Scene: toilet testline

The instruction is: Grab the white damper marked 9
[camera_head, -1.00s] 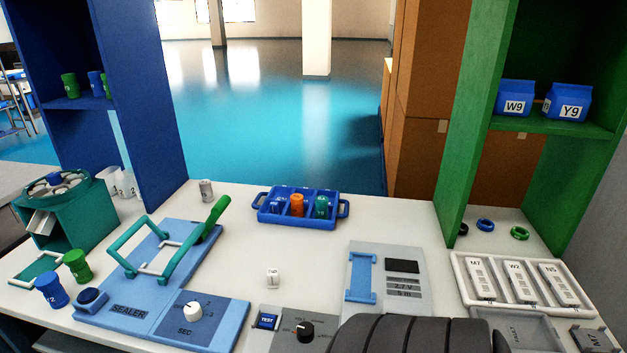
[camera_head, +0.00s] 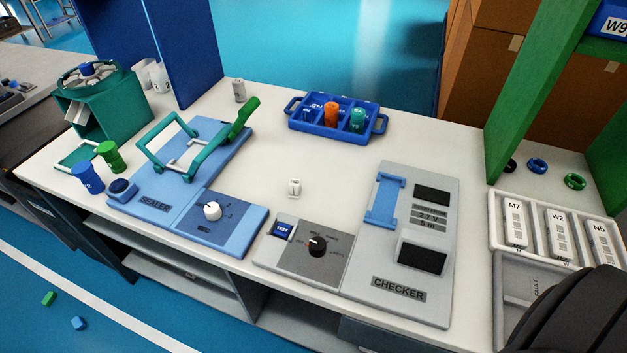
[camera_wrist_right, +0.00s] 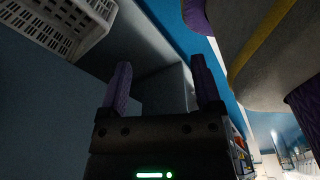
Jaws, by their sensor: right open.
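A small white piece (camera_head: 294,187) with a dark mark stands in the middle of the table in the head view. A pale cylinder (camera_head: 239,90) stands at the table's back edge. White cup-like pieces (camera_head: 160,75) stand beside the teal box at the left, one with a number like 2. I cannot read a 9 on any of them, so I cannot tell which is the damper. My right gripper (camera_wrist_right: 163,85) is open and empty in the right wrist view, its fingers wide apart and away from these pieces. My left gripper is not in view.
The sealer (camera_head: 170,185) and checker (camera_head: 400,250) fill the table front. A blue tray (camera_head: 291,121) with colored pieces stands at the back. A white tray (camera_head: 494,232) with labelled packs lies right. A crate (camera_wrist_right: 55,25) shows above.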

